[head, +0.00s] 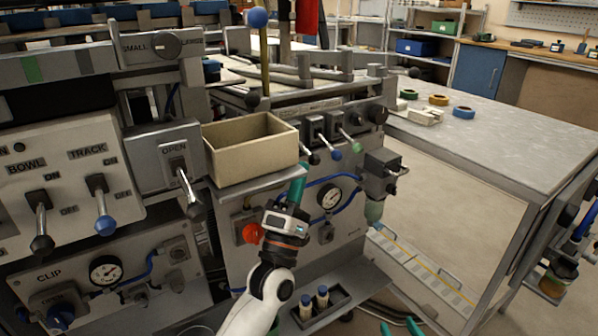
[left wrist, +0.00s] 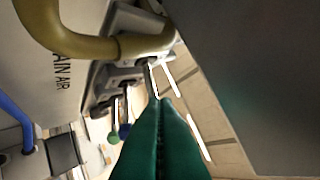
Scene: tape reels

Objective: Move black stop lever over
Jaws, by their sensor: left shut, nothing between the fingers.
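A row of three levers stands on the grey panel in the head view. The left one has a black knob (head: 313,158), the middle one a blue knob (head: 336,155), the right one a green knob (head: 358,147). My left gripper (head: 299,172) is shut and empty, its green fingers pointing up just left of and below the black knob. In the left wrist view its fingertips (left wrist: 165,102) are close to a metal lever rod (left wrist: 153,78); I cannot tell whether they touch. My right gripper (head: 400,325) shows only as two spread green fingertips at the bottom edge.
An open beige box (head: 250,150) sits on a ledge just left of the levers. A gauge (head: 330,198) with blue hose and a red knob (head: 252,233) are below. Another black-knobbed lever (head: 193,208) is further left, under OPEN. A grey table (head: 500,130) stands right.

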